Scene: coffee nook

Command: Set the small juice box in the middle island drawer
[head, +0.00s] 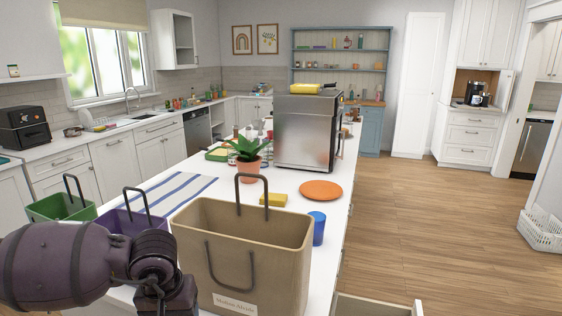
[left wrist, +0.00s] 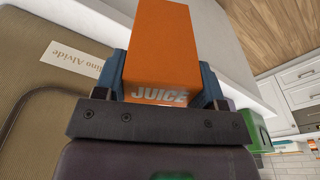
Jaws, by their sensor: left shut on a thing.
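An orange juice box (left wrist: 165,45) marked "JUICE" sits between the blue fingers of my left gripper (left wrist: 161,86) in the left wrist view. The gripper is shut on it. In the head view my left arm comes in at the lower left; its fingers and the juice box do not show there. A drawer (head: 372,306) on the right side of the white island (head: 330,230) stands pulled out at the bottom edge of the head view, mostly cut off. I cannot tell which of the island's drawers it is. My right gripper is not in view.
A tan tote bag (head: 245,250) stands on the island's near end, beside my left arm. A purple bag (head: 130,222), a blue cup (head: 318,228), an orange plate (head: 321,191), a potted plant (head: 249,160) and a large steel machine (head: 305,130) stand around it. Wooden floor (head: 440,230) is clear at right.

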